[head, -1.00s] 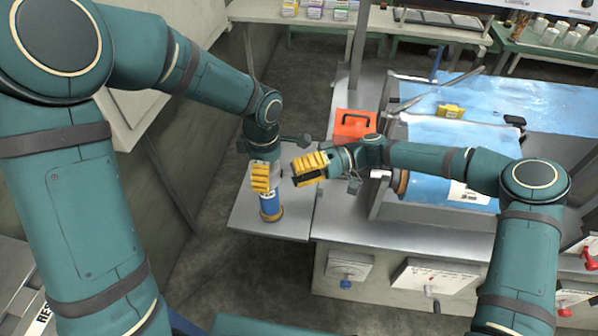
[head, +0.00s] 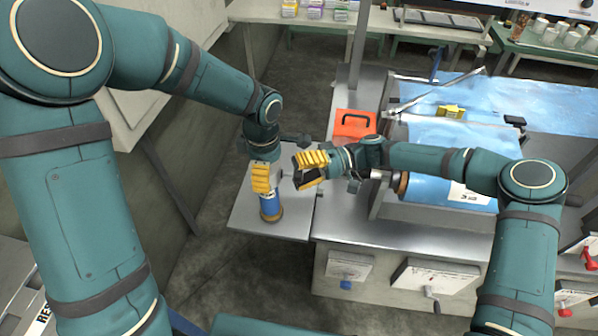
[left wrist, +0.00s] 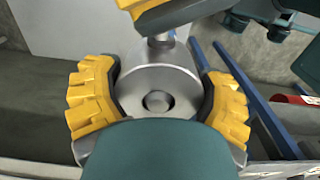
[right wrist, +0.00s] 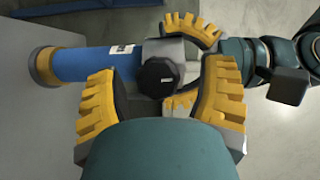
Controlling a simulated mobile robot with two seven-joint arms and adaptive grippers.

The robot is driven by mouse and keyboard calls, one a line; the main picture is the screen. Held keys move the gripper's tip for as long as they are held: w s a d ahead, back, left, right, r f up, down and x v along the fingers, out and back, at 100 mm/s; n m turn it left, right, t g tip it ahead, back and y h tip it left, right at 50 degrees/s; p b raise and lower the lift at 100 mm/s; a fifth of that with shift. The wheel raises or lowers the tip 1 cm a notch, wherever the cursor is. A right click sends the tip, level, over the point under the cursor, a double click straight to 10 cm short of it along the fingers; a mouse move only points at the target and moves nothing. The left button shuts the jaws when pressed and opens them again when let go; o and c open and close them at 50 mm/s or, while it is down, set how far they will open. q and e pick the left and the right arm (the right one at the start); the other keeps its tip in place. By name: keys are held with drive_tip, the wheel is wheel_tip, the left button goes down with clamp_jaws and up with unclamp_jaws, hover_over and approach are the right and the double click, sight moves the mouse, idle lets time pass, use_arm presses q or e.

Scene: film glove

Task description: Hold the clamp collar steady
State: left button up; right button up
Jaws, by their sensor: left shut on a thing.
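The clamp collar is a grey metal piece (right wrist: 158,48) with a black knob (right wrist: 158,78), above a blue cylinder (right wrist: 85,65) with a brass-coloured base. In the head view the blue cylinder (head: 270,207) stands upright on a grey metal surface. My left gripper (head: 262,178) is over the cylinder's top, shut on the collar; its yellow fingers flank the round metal top (left wrist: 160,88) in the left wrist view. My right gripper (head: 312,168) is just right of it. Its fingers (right wrist: 160,85) are apart, with the knob between them in view; I see no contact.
An orange-red case (head: 353,125) lies on the bench behind my right gripper. A blue sheet-covered roller (head: 450,150) lies to the right, close to my right forearm. A wall stands at left. The grey surface (head: 245,215) around the cylinder is otherwise clear.

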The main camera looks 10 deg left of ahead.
drive_tip(key=n+t, duration=0.1)
drive_tip(key=n, duration=0.2)
drive_tip(key=shift+n+h, duration=0.3)
drive_tip(key=shift+h, duration=0.1)
drive_tip(key=n+t, duration=0.1)
drive_tip(key=n, duration=0.1)
drive_tip(key=shift+s+n+t+h, duration=0.1)
drive_tip(key=shift+n+t+h, duration=0.2)
drive_tip(key=shift+n+t, duration=0.1)
drive_tip(key=n+t, duration=0.3)
drive_tip(key=n, duration=0.2)
drive_tip(key=shift+s+r, duration=0.1)
drive_tip(key=v, duration=1.2)
drive_tip(key=shift+s+r, duration=0.2)
drive_tip(key=shift+r, duration=0.05)
drive_tip(key=s+a+f+m+g, duration=0.1)
drive_tip(key=a+f+m+g, duration=0.1)
drive_tip(key=a, duration=0.4)
drive_tip(key=s+a+f+m+g, duration=0.1)
drive_tip(key=a+f+m+g, duration=0.1)
drive_tip(key=a+m, duration=0.3)
drive_tip(key=shift+s+a+f, duration=0.35)
drive_tip(key=shift+a+f, duration=0.45)
